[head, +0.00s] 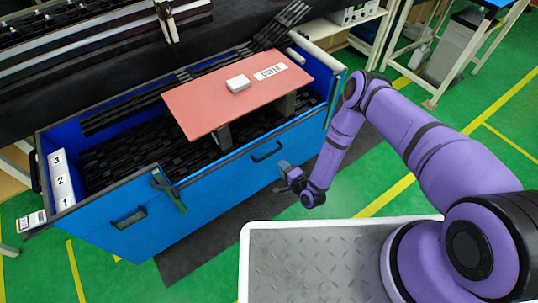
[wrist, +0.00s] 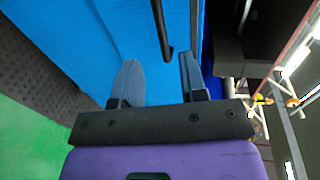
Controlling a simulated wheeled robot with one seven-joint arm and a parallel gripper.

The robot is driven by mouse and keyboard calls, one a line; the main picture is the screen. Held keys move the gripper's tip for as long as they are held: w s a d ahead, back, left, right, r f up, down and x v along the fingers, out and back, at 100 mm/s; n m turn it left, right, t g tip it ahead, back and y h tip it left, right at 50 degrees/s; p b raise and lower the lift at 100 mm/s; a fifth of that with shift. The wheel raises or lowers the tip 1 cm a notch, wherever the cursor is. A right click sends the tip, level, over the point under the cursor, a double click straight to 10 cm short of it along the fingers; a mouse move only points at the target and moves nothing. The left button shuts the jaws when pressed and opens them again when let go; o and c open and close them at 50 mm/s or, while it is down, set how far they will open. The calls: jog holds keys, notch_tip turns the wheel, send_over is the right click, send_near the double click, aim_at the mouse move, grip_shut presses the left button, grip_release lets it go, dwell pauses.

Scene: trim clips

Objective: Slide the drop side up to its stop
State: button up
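The drop side appears to be the blue front panel (head: 235,180) of a long blue bin. A black bar handle (head: 265,152) sits on its upper part. I cannot tell how far the panel is from its stop. My gripper (head: 283,178) is in front of the panel, below and right of this handle. In the wrist view my gripper (wrist: 159,58) is open, its two grey fingers apart and pointing at the blue panel (wrist: 100,35). A black handle bar (wrist: 160,30) ends just ahead of the gap between them, and nothing is gripped.
A pink board (head: 215,100) with a white block (head: 238,83) and a label lies across the bin, above black strips. A dark green latch-like part (head: 168,188) stands on the front edge. A second handle (head: 130,218) is further left. Green floor lies right.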

aim_at(269, 154)
jog(key=x, duration=1)
jog(key=shift+w+a, duration=0.15)
jog(key=shift+w, duration=0.1)
grip_shut()
